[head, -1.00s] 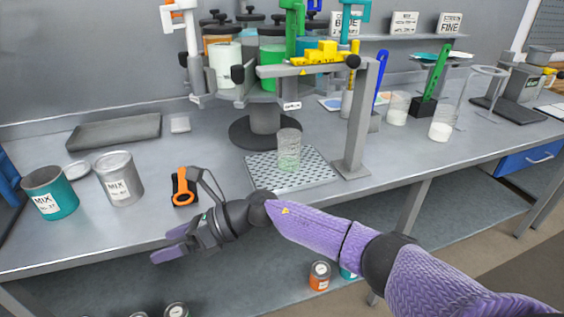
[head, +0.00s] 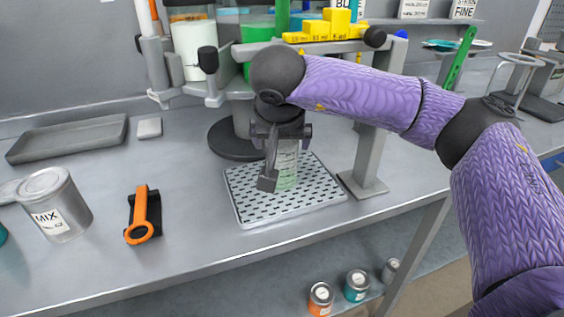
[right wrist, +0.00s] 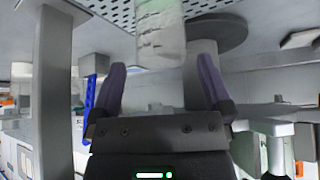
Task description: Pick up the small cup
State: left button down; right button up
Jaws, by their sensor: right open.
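The small cup (head: 287,168) is clear with pale green contents. It stands upright on the perforated metal tray (head: 243,214), partly hidden behind my right gripper (head: 273,182). My right gripper reaches down from above, on the near side of the cup. In the right wrist view, which looks upside down, the gripper (right wrist: 161,70) has its two purple fingers spread with nothing held. The cup (right wrist: 160,35) shows just beyond the fingertips, lined up with the gap between them. Whether a finger touches it I cannot tell. My left gripper is not in view.
A grey post (head: 368,160) stands right of the tray and carries a crossbar with yellow blocks (head: 330,27) above. The orange-handled tool (head: 142,215) and a grey MIX can (head: 58,208) are on the left. The bench between tool and tray is clear.

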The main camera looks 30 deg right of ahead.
aim_at(282, 155)
jog(key=b+x, duration=0.2)
jog(key=x, duration=0.4)
jog(key=shift+f, duration=0.2)
jog(key=shift+w+f, duration=0.1)
jog(key=shift+w, duration=0.05)
jog(key=shift+c, duration=1)
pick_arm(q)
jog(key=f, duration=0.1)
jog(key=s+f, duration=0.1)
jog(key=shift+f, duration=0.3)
pick_arm(e)
jog(key=c, duration=0.7)
